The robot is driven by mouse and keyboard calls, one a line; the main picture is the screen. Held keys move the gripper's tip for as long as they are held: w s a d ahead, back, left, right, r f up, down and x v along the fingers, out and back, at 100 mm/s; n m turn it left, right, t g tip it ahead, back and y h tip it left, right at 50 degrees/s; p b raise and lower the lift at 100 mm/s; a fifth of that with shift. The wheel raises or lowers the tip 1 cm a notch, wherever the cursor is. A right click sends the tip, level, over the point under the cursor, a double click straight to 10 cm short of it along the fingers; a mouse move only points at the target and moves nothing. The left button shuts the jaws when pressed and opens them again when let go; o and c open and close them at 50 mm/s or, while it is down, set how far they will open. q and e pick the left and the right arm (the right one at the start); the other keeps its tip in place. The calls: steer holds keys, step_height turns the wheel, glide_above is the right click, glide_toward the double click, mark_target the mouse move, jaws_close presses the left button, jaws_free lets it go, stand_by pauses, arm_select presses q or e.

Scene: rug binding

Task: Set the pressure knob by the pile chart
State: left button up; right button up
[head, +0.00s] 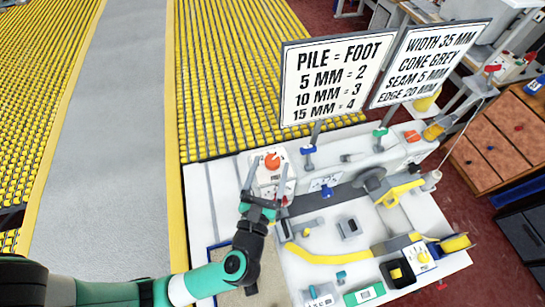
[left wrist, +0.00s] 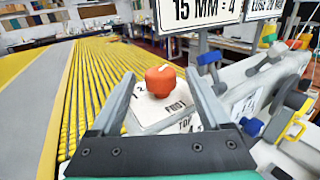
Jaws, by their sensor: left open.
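The pile chart (head: 338,77) stands on a post at the back and reads PILE = FOOT, 5 MM = 2, 10 MM = 3, 15 MM = 4. The orange-red pressure knob (head: 272,161) sits on a white block at the machine's left end. In the left wrist view the knob (left wrist: 161,81) lies between and beyond my fingertips, above a plate marked FOOT, with 1 and 2 legible at its left. My left gripper (head: 269,168) is open around the knob's area, its fingers pointing at it; contact cannot be told. My right gripper is not in view.
A second sign (head: 428,62) reads WIDTH 35 MM, CONE GREY, SEAM 5 MM, EDGE 20 MM. Yellow binding tape (head: 310,257), a yellow spool (head: 455,243) and a green-labelled box (head: 364,295) lie on the white table. A yellow-ribbed rollered surface (head: 230,75) extends behind.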

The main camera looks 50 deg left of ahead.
arm_select(q)
steer(key=shift+x, duration=1.35)
jaws_close()
